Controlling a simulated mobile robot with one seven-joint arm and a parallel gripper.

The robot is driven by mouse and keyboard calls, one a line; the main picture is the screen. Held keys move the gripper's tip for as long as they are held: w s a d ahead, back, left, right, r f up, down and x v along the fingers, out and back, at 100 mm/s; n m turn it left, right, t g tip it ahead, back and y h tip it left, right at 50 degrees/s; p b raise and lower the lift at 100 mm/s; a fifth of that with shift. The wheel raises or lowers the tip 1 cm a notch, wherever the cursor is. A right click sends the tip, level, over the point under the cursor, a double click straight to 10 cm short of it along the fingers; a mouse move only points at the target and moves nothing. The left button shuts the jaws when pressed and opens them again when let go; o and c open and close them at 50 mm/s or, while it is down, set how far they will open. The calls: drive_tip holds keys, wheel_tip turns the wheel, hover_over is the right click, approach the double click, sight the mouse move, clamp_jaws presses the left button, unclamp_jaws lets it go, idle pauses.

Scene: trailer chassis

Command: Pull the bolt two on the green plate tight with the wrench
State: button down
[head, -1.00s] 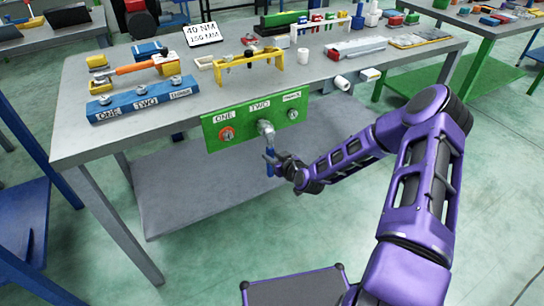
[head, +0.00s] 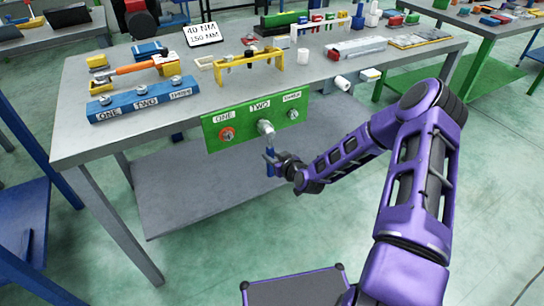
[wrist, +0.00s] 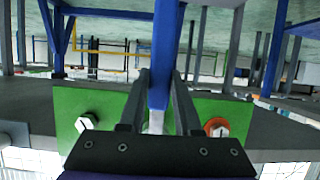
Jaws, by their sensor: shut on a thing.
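The green plate (head: 246,124) hangs on the front edge of the workbench, with labels ONE, TWO and a third label that I cannot read clearly. Bolt two (head: 265,127) is in the middle, covered by the head of the wrench. The wrench has a blue handle (head: 270,165) that hangs down from the bolt. My gripper (head: 276,160) is shut on this handle below the plate. In the wrist view the blue handle (wrist: 165,60) runs between the two fingers, and the green plate (wrist: 75,105) shows upside down behind. Bolt one (head: 227,134) has an orange-red ring.
A sign (head: 202,33) reads 40 NM, 150 MM. A lower shelf (head: 190,195) lies under the bench.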

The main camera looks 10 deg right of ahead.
drive_tip(key=shift+w+a, duration=0.25)
drive_tip(key=shift+w, duration=0.5)
idle(0.4)
drive_tip(key=c, duration=1.2)
unclamp_jaws()
clamp_jaws()
